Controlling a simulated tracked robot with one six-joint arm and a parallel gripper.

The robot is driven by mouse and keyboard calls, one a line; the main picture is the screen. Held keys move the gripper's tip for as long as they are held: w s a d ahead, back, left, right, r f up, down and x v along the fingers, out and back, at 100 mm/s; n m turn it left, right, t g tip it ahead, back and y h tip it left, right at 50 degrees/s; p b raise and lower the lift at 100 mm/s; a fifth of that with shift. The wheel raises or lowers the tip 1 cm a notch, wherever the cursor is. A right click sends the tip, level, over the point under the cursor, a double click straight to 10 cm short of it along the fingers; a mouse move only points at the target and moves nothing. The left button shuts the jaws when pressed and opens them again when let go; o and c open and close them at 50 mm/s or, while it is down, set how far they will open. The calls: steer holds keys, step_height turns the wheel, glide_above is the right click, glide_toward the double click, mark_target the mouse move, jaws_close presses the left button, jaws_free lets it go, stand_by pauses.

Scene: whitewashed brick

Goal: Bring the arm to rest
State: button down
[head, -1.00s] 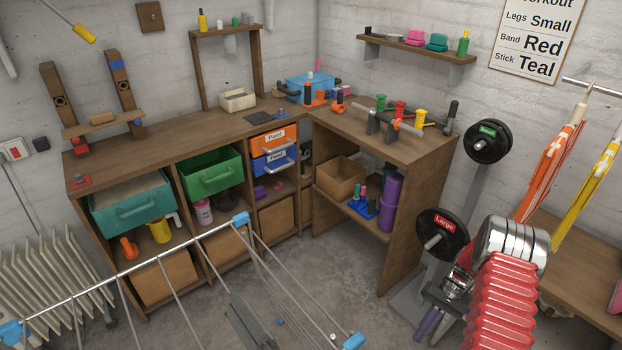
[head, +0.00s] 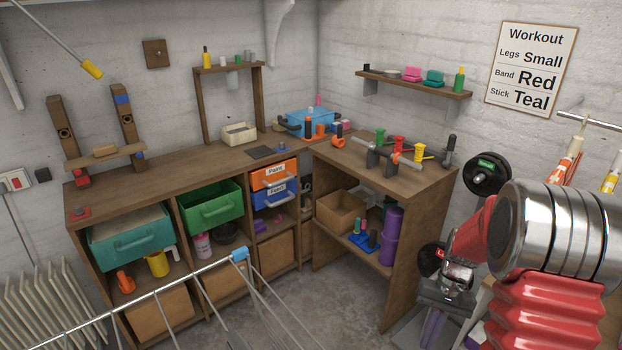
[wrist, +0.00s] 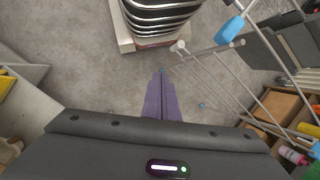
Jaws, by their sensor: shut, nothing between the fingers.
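My arm shows at the right of the head view, with red ribbed sleeves and thick silver joints close to the camera. My gripper (head: 431,332) hangs below it, its purple fingers pointing down; the picture's lower part is crowded there and the tips are hard to make out. In the wrist view my gripper (wrist: 161,78) shows its purple fingers together, with nothing between them, above bare grey floor. It touches nothing that I can see.
A drying rack (head: 150,296) with blue corners stands in front of the wooden workbench (head: 185,160). A weight stand with black plates (head: 487,173) is close behind my arm. A poster (head: 533,70) hangs on the wall. Bare floor (wrist: 90,60) lies left of my fingers in the wrist view.

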steer(key=s+a+r+n+t+h, duration=0.1)
steer(key=s+a+r+t, duration=0.3)
steer(key=r, duration=0.9)
steer(key=s+a+r+n+t+h, duration=0.1)
steer(key=s+a+r+t, duration=0.3)
steer(key=s+a+r, duration=0.5)
steer(key=shift+s+a+r+n+t+h, duration=0.3)
steer(key=shift+s+r+n, duration=0.5)
steer(key=shift+s+r, duration=0.95)
steer(key=shift+w+d+r, duration=0.1)
